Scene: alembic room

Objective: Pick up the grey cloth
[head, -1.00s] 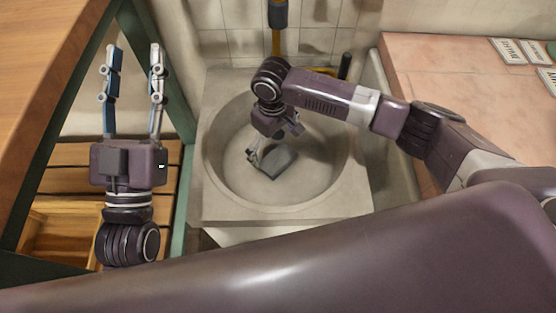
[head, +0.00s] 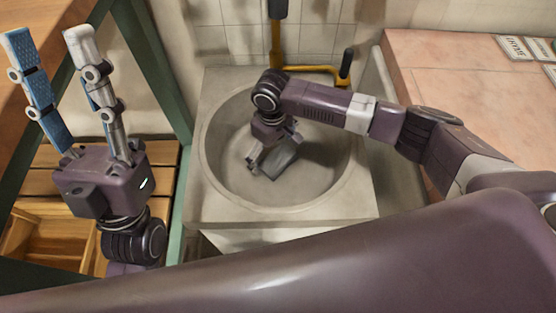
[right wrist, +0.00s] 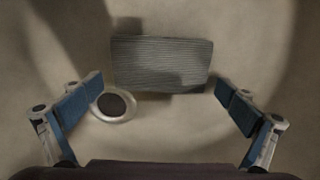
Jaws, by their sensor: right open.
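The grey cloth (right wrist: 161,63) lies flat in the basin, a ribbed rectangle just beyond my right fingertips in the right wrist view. In the head view the cloth (head: 284,160) is partly hidden by my right gripper (head: 256,165), which points down into the basin. The right gripper (right wrist: 160,110) is open, with nothing between its fingers, one on each side of the cloth's near edge. My left gripper (head: 50,85) is raised at the left, its two fingers apart and empty.
The round stone basin (head: 225,190) surrounds the right gripper. Its drain (right wrist: 113,105) is beside the left finger in the right wrist view. A yellow tap (head: 318,70) stands at the back. A pink counter (head: 440,90) is right, a wooden crate (head: 55,240) lower left.

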